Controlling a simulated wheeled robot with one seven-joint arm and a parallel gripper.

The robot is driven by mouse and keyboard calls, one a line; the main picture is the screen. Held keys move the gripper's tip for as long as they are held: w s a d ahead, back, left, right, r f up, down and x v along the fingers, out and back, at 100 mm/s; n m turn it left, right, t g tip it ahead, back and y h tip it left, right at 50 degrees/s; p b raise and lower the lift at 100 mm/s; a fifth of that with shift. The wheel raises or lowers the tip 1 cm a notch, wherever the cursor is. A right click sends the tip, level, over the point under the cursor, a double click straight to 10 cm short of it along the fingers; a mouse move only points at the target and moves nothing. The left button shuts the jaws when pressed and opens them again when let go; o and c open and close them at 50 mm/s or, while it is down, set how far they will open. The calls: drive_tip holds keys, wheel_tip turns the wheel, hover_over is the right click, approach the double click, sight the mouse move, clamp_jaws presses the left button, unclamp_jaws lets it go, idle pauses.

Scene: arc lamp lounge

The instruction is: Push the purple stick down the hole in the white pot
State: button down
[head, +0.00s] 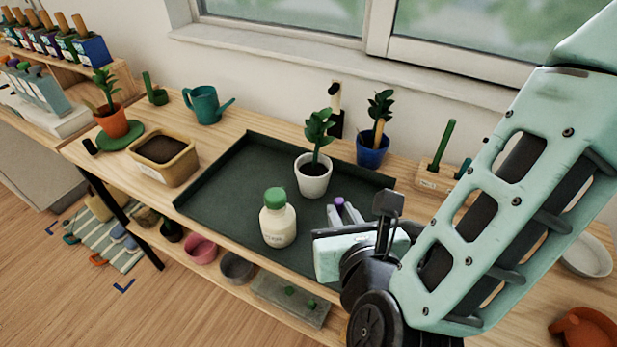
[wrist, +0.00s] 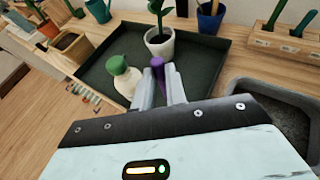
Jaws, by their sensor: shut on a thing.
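The white pot (head: 313,181) with dark soil and a leafy plant stands on the dark green tray (head: 216,190). It also shows in the wrist view (wrist: 159,46), just beyond my fingers. My gripper (head: 345,212) is shut on the purple stick (head: 339,202). I cannot make out the hole in the soil.
A white bottle with a green cap (head: 278,224) stands on the tray close to the left of my gripper. A blue pot (head: 371,152) is behind the tray, a tan planter (head: 163,165) to its left. The tray's left part is clear.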

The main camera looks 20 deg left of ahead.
drive_tip(key=w+a+p, duration=0.1)
drive_tip(key=w+a, duration=0.2)
drive_tip(key=w, duration=0.2)
drive_tip(key=w+a+p, duration=0.2)
drive_tip(key=w+a, duration=0.1)
drive_tip(key=w, duration=0.2)
drive_tip(key=w+a+p, duration=0.1)
drive_tip(key=w+a, duration=0.2)
drive_tip(key=w, duration=0.2)
drive_tip(key=shift+a+r+p, duration=0.1)
drive_tip(key=shift+r+p, duration=0.05)
drive_tip(key=shift+p, duration=0.2)
drive_tip(key=shift+w+a+f+b, duration=0.1)
drive_tip(key=shift+f+b, duration=0.15)
drive_tip(key=shift+f, duration=0.3)
drive_tip(key=shift+w+a+f+b, duration=0.1)
drive_tip(key=shift+f+b, duration=0.15)
drive_tip(key=shift+f, duration=0.3)
drive_tip(key=shift+f+b, duration=0.9)
drive_tip(key=shift+f, duration=1.65)
drive_tip(key=shift+f, duration=0.15)
drive_tip(key=c, duration=1.4)
unclamp_jaws()
drive_tip(key=shift+c, duration=0.2)
